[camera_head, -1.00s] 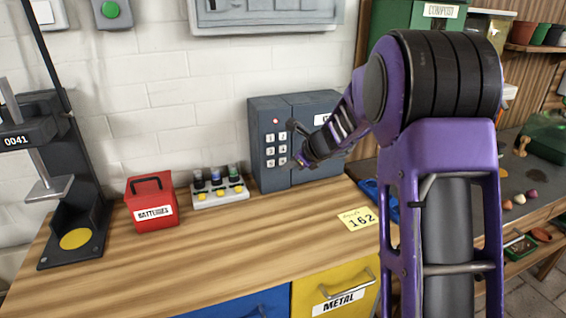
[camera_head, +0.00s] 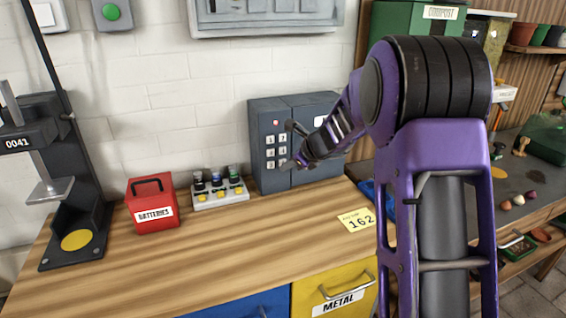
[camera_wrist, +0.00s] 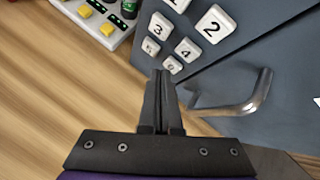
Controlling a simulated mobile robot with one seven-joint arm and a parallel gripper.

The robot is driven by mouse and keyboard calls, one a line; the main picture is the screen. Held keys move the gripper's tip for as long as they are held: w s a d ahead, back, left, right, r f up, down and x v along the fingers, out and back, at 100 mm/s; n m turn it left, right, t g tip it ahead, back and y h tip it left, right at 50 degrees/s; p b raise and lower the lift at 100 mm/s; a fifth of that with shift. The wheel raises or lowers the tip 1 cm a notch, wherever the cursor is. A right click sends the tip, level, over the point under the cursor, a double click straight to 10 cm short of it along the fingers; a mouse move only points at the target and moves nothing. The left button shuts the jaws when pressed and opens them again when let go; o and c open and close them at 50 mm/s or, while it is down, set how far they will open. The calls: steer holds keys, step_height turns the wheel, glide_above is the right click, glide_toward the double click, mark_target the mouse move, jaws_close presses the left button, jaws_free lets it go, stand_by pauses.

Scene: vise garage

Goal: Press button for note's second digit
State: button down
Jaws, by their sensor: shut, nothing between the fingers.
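The yellow note (camera_head: 357,220) lies on the bench and reads 162. The keypad stands on the front of the grey safe-like box (camera_head: 259,181) against the wall, with white numbered keys in two columns. In the wrist view I see key 2 (camera_wrist: 212,27), key 3 (camera_wrist: 158,29), key 4 (camera_wrist: 187,52), key 5 (camera_wrist: 151,48) and key 6 (camera_wrist: 173,65). My gripper (camera_wrist: 162,74) is shut and empty, its tips just beside and below key 6; I cannot tell whether they touch it. In the head view my gripper (camera_head: 290,164) is at the lower right of the keypad.
A metal handle (camera_wrist: 250,100) on the box door is right of my fingers. A white block with yellow buttons and bottles (camera_head: 220,197) and a red batteries box (camera_head: 153,203) stand left of the box. The bench front is clear.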

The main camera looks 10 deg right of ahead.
steer(key=shift+w+a+p, duration=0.1)
steer(key=shift+w+p, duration=0.2)
steer(key=shift+w, duration=0.15)
stand_by(0.7)
steer(key=shift+s, duration=0.1)
steer(key=shift+s+d+b, duration=0.2)
steer(key=shift+s+b, duration=0.25)
steer(key=shift+s, duration=0.3)
steer(key=shift+s, duration=0.1)
steer(key=s+b, duration=0.1)
steer(key=s, duration=0.1)
steer(key=s+d+b, duration=0.1)
steer(key=s, duration=0.1)
steer(key=shift+s+d, duration=0.2)
steer(key=shift+s, duration=0.15)
stand_by(0.6)
